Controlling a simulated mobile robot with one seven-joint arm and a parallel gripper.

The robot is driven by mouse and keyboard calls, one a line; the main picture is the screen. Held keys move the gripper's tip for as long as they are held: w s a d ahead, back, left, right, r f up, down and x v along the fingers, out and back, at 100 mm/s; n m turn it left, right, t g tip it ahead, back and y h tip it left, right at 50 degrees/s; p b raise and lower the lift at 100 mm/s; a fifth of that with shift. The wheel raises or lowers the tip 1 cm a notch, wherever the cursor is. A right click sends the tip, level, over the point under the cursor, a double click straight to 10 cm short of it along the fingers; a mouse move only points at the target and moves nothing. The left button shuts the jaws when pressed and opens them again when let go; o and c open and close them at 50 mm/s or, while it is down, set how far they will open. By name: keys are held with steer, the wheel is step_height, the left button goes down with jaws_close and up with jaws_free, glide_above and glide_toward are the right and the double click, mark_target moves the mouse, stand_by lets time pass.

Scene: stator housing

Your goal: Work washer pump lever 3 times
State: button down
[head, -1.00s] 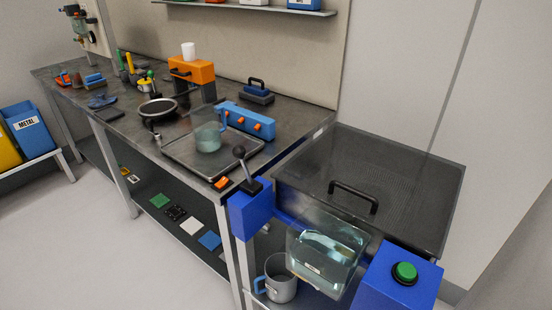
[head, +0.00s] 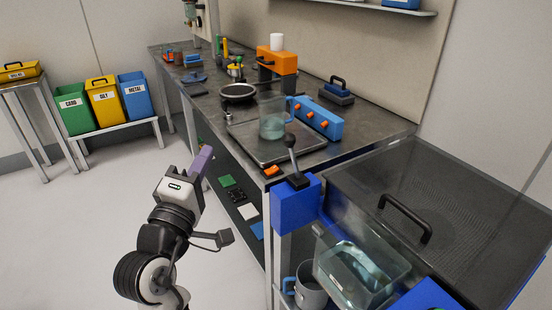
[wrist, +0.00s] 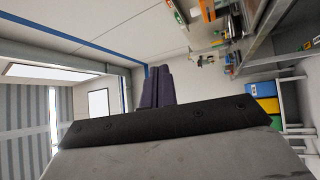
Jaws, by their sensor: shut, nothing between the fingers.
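The washer pump lever (head: 291,155) is a dark stick with a round knob. It stands nearly upright on a blue pump box (head: 297,205) at the front corner of the bench. My gripper (head: 203,160) is to the left of the lever, in front of the bench and clear of it. Its purple fingers are together and empty. In the wrist view the fingers (wrist: 158,87) also lie side by side, pointing up the picture, with nothing held. The lever does not show in the wrist view.
A mesh-covered washer basin (head: 440,190) with a black handle is at the right. A clear water tank (head: 355,270) and a grey mug (head: 308,290) sit below. A tray (head: 255,150) with a jug (head: 273,120) is behind the lever. The floor at left is open.

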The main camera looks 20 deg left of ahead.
steer(key=d+f+g+h, duration=0.2)
steer(key=d+f+h, duration=0.4)
steer(key=p, duration=0.2)
glide_toward(285, 143)
steer(key=shift+m, duration=0.4)
steer(key=x, duration=0.6)
steer(key=shift+w+d+r, duration=0.1)
steer(key=shift+w, duration=0.3)
steer(key=shift+g, duration=0.3)
